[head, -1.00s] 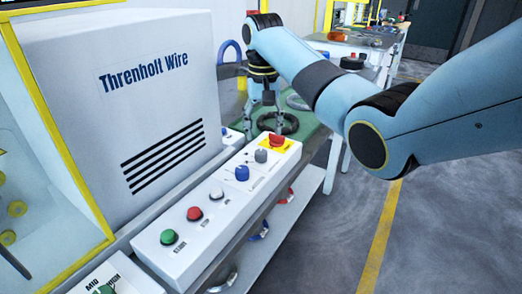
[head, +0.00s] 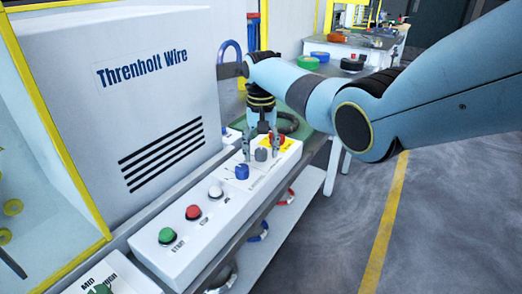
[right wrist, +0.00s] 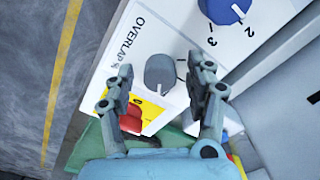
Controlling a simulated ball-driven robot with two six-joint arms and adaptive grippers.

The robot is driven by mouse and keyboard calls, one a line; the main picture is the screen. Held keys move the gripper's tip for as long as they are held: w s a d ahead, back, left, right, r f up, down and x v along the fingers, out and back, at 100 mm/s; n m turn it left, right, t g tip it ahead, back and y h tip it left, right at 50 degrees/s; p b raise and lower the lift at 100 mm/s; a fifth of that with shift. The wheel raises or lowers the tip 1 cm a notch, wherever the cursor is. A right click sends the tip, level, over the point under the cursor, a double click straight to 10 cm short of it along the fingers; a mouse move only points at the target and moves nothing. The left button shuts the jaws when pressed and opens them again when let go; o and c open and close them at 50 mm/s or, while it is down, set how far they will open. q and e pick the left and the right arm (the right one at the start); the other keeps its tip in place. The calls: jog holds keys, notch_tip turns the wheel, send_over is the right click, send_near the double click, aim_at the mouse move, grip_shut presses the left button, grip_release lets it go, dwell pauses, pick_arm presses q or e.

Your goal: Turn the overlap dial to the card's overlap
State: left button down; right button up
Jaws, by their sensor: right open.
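The overlap dial is a small grey knob (head: 261,155) on the white control panel (head: 200,241). In the right wrist view the grey knob (right wrist: 160,74) stands beside the printed word OVERLAP %, with a tick mark near it. My right gripper (head: 261,150) is open over the knob. In the right wrist view my right gripper (right wrist: 160,72) has one finger on each side of the knob, with a gap visible to each. I cannot tell the dial's exact setting. No card can be made out. My left gripper is out of view.
A blue knob (head: 242,172) with numbers sits next to the dial. A red stop button (head: 277,140) on a yellow plate is close behind the gripper. White (head: 216,192), red (head: 193,212) and green (head: 167,236) buttons line the panel. The Threnholt Wire cabinet (head: 130,110) stands left.

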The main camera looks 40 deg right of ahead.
grip_shut()
dwell(0.3)
